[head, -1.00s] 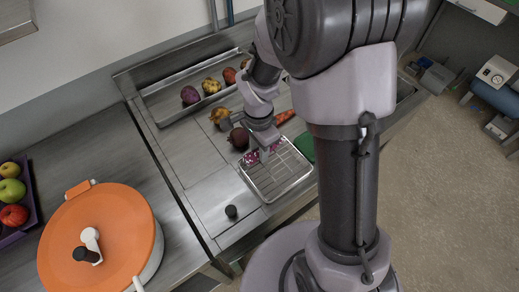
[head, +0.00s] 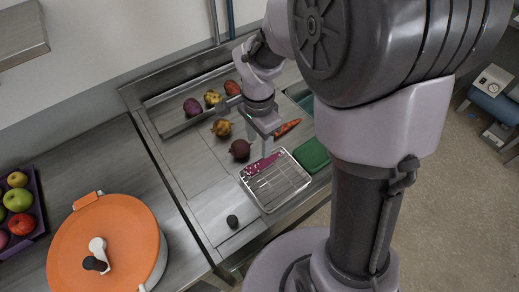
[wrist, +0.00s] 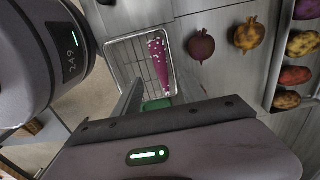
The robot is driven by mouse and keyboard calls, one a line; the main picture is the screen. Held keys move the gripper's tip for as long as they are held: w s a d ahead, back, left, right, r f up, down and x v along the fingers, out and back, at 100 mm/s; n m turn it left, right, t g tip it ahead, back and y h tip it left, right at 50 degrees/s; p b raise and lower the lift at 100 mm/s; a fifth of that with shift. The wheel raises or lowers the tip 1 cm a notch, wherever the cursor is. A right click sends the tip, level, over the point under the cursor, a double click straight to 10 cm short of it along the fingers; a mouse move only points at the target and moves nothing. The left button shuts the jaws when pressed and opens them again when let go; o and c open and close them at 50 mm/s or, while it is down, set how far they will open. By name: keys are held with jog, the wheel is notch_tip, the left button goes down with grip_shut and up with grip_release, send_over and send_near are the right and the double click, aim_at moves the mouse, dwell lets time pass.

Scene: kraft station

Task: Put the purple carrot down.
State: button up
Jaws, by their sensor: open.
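The purple carrot (head: 262,163), magenta with pale spots, lies on the wire rack tray (head: 277,196), along its far left part. In the wrist view the purple carrot (wrist: 159,62) rests in the tray (wrist: 122,50) with nothing gripping it. My gripper (head: 266,146) is open and empty, above and just beyond the carrot's far end. In the wrist view a finger of it shows at the lower middle, apart from the carrot; the other finger is hard to make out.
A beetroot (head: 240,149), a yellowish root (head: 221,127) and an orange carrot (head: 287,128) lie on the counter near the tray. A green board (head: 312,154) sits right of it. A back trough (head: 174,128) holds several vegetables. A large orange-lidded pot (head: 127,225) stands left.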

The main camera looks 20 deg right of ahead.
jog(key=s+a+r+n+t+y, duration=0.2)
jog(key=s+r+n+t, duration=0.4)
jog(key=s+r+n, duration=0.4)
jog(key=s+a+r, duration=0.1)
jog(key=s+r, duration=0.3)
jog(key=r, duration=0.2)
jog(key=shift+s+a+r, duration=0.2)
notch_tip(320, 180, down, 9)
jog(key=b, duration=0.9)
jog(key=shift+f, duration=0.15)
